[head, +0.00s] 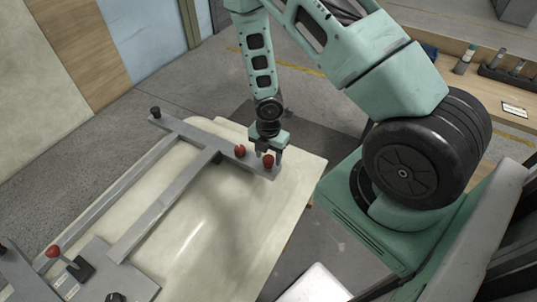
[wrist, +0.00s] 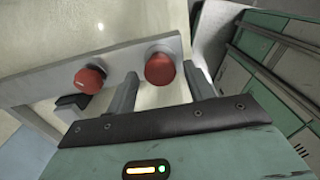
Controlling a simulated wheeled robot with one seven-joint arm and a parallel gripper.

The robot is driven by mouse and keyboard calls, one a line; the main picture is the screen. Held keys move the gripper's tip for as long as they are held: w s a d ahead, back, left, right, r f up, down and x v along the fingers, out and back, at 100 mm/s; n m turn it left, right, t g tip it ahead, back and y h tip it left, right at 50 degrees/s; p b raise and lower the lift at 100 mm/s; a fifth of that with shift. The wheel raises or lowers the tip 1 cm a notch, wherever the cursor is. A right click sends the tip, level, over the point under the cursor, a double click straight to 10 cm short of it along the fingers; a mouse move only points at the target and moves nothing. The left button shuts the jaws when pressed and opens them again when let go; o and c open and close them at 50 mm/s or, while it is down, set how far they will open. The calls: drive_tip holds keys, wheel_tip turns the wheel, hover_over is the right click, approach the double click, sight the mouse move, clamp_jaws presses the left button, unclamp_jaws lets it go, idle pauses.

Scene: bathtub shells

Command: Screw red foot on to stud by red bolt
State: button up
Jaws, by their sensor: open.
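A round red piece (head: 268,161), which I take to be the red foot, sits at the right end of the grey frame's crossbar (head: 190,131). It also shows in the wrist view (wrist: 160,68). A second red piece (head: 240,150), apparently the red bolt, is just left of it on the same bar, and shows in the wrist view (wrist: 90,78). My gripper (head: 267,153) is open above the bar's end, its fingers on either side of the foot with gaps visible. The stud under the foot is hidden.
The frame lies on a pale upturned tub shell (head: 270,225). A black foot (head: 155,112) stands at the bar's far left end. A red-knobbed lever (head: 53,251) is at lower left. A wooden bench (head: 480,75) with tools is at upper right.

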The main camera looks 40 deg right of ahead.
drive_tip(key=c, duration=1)
drive_tip(key=shift+o, duration=0.2)
drive_tip(key=m, duration=0.4)
drive_tip(key=shift+p, duration=0.3)
drive_tip(key=m, duration=0.5)
drive_tip(key=o, duration=0.8)
drive_tip(key=shift+m, duration=0.6)
drive_tip(key=shift+c, duration=0.2)
drive_tip(key=o, duration=0.4)
drive_tip(key=shift+r, duration=0.1)
wheel_tip(320, 180, up, 17)
drive_tip(key=shift+r, duration=0.1)
